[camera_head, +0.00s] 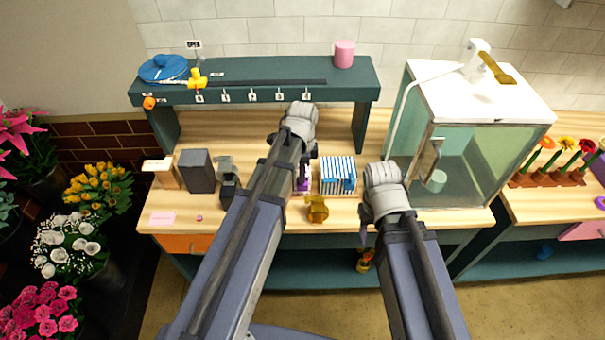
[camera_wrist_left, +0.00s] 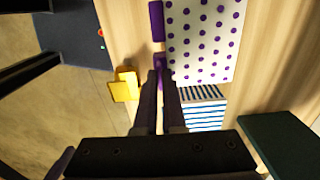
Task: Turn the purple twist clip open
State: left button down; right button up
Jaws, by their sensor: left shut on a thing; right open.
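The purple twist clip (camera_wrist_left: 164,61) shows in the left wrist view at the edge of a white wrap with purple dots (camera_wrist_left: 205,40). My left gripper (camera_wrist_left: 162,76) is shut on the clip, its two fingers close together there. A flat purple piece (camera_wrist_left: 156,20) lies along the same edge, beyond the clip. In the head view my left wrist and arm hide most of this, and only a bit of purple (camera_head: 303,182) shows beside the wrist. My right gripper (camera_head: 364,236) is open and empty in front of the counter's edge, right of the left one.
A blue-and-white striped box (camera_head: 338,175) stands right of the clip, and a yellow-gold object (camera_head: 317,208) sits near the counter's front edge. A dark grey block (camera_head: 196,171) is to the left. A glass cabinet (camera_head: 455,165) stands behind my right arm.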

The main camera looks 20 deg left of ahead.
pick_arm(q)
jog(key=c, duration=1)
grip_release()
notch_tip(320, 180, up, 8)
jog(key=p, duration=0.8)
jog(key=shift+f, duration=0.1)
jog(key=s+d+f+n+b, duration=0.2)
jog(key=s+f+b, duration=0.1)
jog(key=s+d+f+n+b, duration=0.2)
jog(key=s+d+f+b, duration=0.1)
jog(key=shift+s+d+y, duration=0.3)
jog(key=s+d+f+n+b, duration=0.5)
jog(key=s+n, duration=0.2)
jog(key=s, duration=0.1)
jog(key=shift+s+f+y+b, duration=0.15)
jog(key=shift+f+y+b, duration=0.05)
jog(key=shift+y+b, duration=0.15)
